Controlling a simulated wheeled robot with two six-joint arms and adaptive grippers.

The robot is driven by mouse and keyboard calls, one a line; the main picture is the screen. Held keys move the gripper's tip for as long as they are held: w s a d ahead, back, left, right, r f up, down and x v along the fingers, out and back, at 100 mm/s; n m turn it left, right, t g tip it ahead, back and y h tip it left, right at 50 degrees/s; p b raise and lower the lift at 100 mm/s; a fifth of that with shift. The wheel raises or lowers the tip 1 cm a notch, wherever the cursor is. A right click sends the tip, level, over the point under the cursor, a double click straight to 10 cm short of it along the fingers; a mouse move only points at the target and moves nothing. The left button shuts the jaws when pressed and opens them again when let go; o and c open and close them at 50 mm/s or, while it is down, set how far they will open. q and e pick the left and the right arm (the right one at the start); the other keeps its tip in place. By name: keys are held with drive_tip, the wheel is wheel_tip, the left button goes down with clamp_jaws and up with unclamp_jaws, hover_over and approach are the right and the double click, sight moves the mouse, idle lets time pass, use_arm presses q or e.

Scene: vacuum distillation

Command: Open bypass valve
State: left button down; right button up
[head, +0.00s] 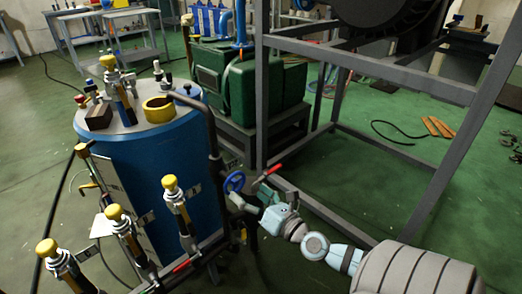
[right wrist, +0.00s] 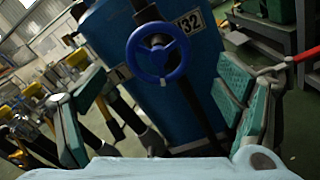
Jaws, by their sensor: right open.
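My right gripper (head: 254,199) is open and close to the wheel. In the right wrist view the blue handwheel (right wrist: 157,78) shows ahead, between the spread green-padded fingers of the gripper (right wrist: 160,92). Neither finger appears to touch the wheel. My left gripper is not in view.
A red-handled lever (head: 264,173) is just behind my right gripper. Yellow-topped valves (head: 176,198) line the tank's front. A grey metal frame (head: 300,205) stands to the right, a green machine (head: 245,90) behind. Open green floor (head: 385,165) shows beyond the frame's lower bar.

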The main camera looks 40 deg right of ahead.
drive_tip(key=s, duration=0.7)
drive_tip(key=shift+s+a, duration=0.15)
drive_tip(key=shift+s, duration=0.15)
